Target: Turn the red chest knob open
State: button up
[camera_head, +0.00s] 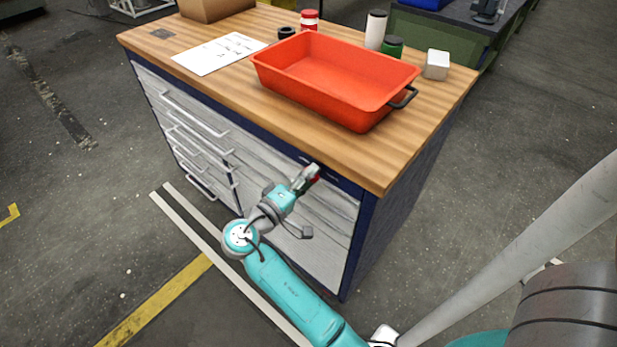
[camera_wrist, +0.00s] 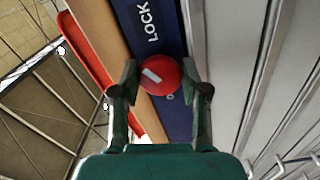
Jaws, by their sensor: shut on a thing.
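The red chest knob (camera_wrist: 160,75) is a round red disc with a white mark on its face. It sits on a dark blue strip (camera_wrist: 152,22) lettered "LOCK", below the wooden top. My gripper (camera_wrist: 160,82) has a finger on each side of the knob and is shut on it. The white mark lies at a slant in the wrist view. Part of the lettering under the knob is hidden. In the head view my gripper (camera_head: 311,174) is at the upper front of the chest (camera_head: 330,235), with a bit of red showing at its tips.
A red tray (camera_head: 325,75) stands on the wooden top (camera_head: 215,95), near its front edge. A white sheet (camera_head: 219,53), a red-and-white can (camera_head: 309,20), a white-bodied canister (camera_head: 375,30) and a light grey block (camera_head: 437,64) are also there. Drawer handles (camera_head: 200,145) stick out at the left front.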

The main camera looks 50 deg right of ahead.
jog(key=shift+n, duration=1.1)
jog(key=o, duration=1.1)
jog(key=a, duration=1.2)
jog(key=shift+s, duration=0.2)
